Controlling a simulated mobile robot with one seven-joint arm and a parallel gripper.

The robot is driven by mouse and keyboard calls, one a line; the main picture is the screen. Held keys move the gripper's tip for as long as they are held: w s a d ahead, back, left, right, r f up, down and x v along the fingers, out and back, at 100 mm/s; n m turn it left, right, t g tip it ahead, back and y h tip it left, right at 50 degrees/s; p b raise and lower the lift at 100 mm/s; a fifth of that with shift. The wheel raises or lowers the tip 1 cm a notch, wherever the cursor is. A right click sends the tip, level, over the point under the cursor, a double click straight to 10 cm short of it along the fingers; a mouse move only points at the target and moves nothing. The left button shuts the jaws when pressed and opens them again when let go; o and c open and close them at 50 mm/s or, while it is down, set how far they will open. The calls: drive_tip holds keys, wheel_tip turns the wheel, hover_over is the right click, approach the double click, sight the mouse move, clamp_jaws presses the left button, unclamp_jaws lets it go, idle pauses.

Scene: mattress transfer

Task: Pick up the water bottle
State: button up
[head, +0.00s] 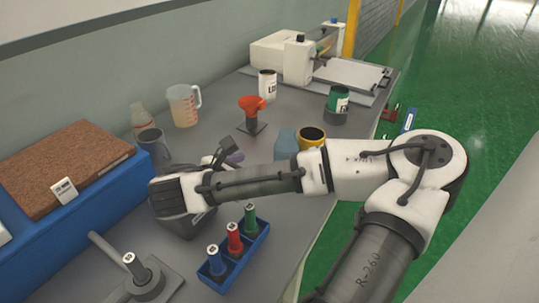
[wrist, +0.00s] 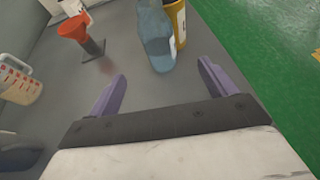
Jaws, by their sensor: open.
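A blue-grey bottle (wrist: 154,38) stands on the table in the wrist view, ahead of my gripper (wrist: 162,72) and close beside a yellow can (wrist: 176,20). My gripper's two purple fingers are spread wide and empty, with a gap between the fingertips and the bottle. In the head view the blue bottle (head: 286,143) shows only in part above my arm, which hides its lower end. A clear bottle (head: 142,119) stands farther left by the wall, partly behind a grey mug (head: 153,145).
An orange funnel (head: 252,106) on a stand and a measuring jug (head: 183,106) are behind. The yellow can (head: 312,138) crowds the blue bottle's right side. A blue rack (head: 240,255) of coloured cylinders is in front. Green floor (head: 450,90) lies beyond the table's right edge.

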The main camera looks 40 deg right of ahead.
drive_tip(key=x, duration=0.8)
drive_tip(key=shift+w+d+f+p, duration=0.1)
drive_tip(key=shift+w+d+p, duration=0.15)
drive_tip(key=shift+d+p, duration=0.05)
drive_tip(key=p+x, duration=0.1)
drive_tip(key=x, duration=0.3)
drive_tip(key=shift+d+r+p, duration=0.25)
drive_tip(key=shift+r+p, duration=0.1)
drive_tip(key=shift+w+d+f, duration=0.15)
drive_tip(key=shift+d+f, duration=0.2)
drive_tip(key=shift+d, duration=0.15)
drive_tip(key=c, duration=1.2)
drive_tip(key=shift+r, duration=0.15)
wheel_tip(320, 180, up, 19)
drive_tip(key=shift+r+b, duration=0.15)
drive_tip(key=shift+b, duration=0.85)
